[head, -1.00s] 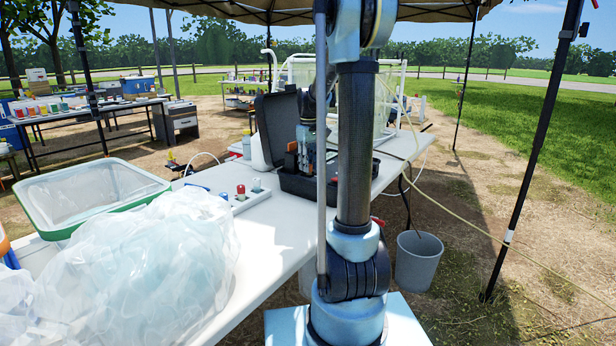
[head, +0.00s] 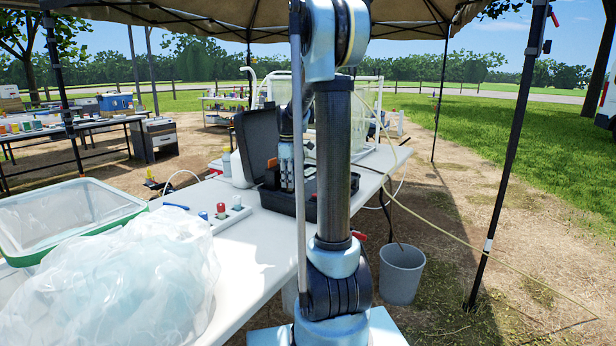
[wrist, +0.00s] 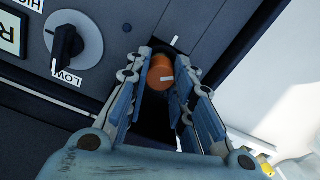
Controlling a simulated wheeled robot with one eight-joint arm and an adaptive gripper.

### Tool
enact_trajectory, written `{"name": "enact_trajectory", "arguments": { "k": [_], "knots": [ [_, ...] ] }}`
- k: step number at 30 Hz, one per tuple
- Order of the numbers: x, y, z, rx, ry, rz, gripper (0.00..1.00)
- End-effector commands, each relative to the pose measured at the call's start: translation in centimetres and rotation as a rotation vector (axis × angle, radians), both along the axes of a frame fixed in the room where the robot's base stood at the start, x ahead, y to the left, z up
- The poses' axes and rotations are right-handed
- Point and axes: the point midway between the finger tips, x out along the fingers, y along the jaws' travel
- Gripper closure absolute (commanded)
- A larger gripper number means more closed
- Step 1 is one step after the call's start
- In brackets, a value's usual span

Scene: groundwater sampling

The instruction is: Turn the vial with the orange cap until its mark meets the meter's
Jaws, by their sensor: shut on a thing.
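The vial's orange cap (wrist: 158,75) shows in the wrist view between the two fingers of my gripper (wrist: 163,66), which is shut on it. The vial's body below the cap is hidden. A short white mark (wrist: 167,79) on the cap runs roughly sideways, toward the right finger. The dark meter (wrist: 125,25) carries a white mark (wrist: 175,41) beyond the cap, above and slightly right of it. The two marks are out of line. In the head view my gripper (head: 287,183) reaches into the open black case (head: 257,140); the vial cannot be made out there.
A black dial (wrist: 72,45) labelled LOW sits left on the meter. On the white table (head: 262,250) stand a small rack with a red-capped item (head: 221,208), a clear plastic bag (head: 140,275) and a green-rimmed tub (head: 75,215). A grey bucket (head: 402,273) stands on the ground.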

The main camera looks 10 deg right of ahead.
Motion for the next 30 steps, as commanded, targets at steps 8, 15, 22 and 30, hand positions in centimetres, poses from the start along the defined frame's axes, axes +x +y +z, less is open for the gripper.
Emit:
{"name": "enact_trajectory", "arguments": {
  "k": [8, 15, 22, 30],
  "knots": [
    [0.00, 0.00, 0.00, 0.000, 0.001, 0.270, 0.90],
    [0.00, 0.00, 0.00, 0.000, 0.002, 0.508, 0.90],
    [0.00, 0.00, 0.00, -0.001, 0.003, 0.688, 0.90],
    [0.00, -0.01, 0.00, 0.000, 0.003, 0.825, 0.90]
  ]
}}
